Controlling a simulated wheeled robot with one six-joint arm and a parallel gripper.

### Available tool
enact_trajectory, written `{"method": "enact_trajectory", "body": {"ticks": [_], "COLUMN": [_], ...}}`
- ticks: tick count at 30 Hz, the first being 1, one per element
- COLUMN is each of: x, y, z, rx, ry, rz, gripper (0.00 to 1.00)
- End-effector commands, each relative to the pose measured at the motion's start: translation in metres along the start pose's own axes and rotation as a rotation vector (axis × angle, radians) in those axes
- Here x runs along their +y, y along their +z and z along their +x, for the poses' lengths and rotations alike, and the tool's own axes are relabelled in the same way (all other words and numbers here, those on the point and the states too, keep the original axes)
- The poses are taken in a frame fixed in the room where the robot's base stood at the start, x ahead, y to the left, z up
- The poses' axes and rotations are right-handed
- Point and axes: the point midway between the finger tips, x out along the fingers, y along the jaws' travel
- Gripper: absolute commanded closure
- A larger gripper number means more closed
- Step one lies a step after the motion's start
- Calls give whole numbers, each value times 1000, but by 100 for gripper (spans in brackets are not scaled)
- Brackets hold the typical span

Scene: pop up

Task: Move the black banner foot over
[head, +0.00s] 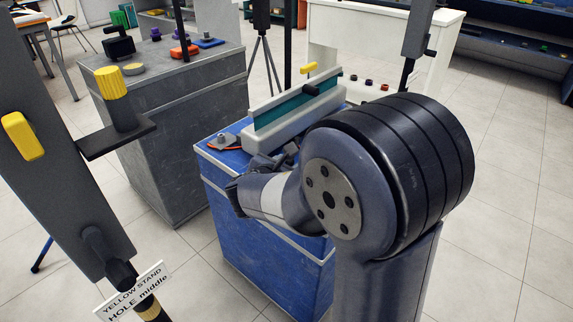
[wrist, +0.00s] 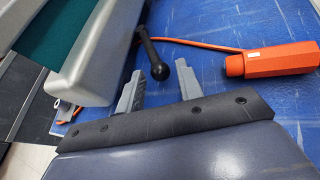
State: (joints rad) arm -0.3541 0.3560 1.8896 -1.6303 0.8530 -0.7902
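A grey banner case with a teal face (head: 290,107) lies along the blue cabinet top, with a yellow lever (head: 312,70) at its top. In the wrist view the case (wrist: 90,62) fills the upper left. A black ball-ended bar (wrist: 150,52), seemingly the banner foot, sticks out from beside the case. My gripper (wrist: 160,76) is open, its two grey fingers apart. The ball end appears between or just beyond the fingertips; I cannot tell whether they touch. In the head view my gripper (head: 268,163) is low at the cabinet's near edge, partly hidden by my arm.
An orange-handled tool (wrist: 275,62) with a thin orange cord lies right of the bar on the blue top (wrist: 230,25). A grey cabinet (head: 165,150) stands to the left. A tall dark stand with yellow parts (head: 60,150) fills the left foreground. Tiled floor is open at right.

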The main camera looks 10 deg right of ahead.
Motion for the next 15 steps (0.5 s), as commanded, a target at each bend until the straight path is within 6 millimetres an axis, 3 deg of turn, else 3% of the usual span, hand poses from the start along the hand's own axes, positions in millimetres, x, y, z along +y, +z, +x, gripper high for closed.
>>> {"method": "enact_trajectory", "body": {"ticks": [12,15], "x": [0,0], "y": [0,0], "z": [0,0], "rx": [0,0], "ry": [0,0], "rz": [0,0], "gripper": [100,100]}}
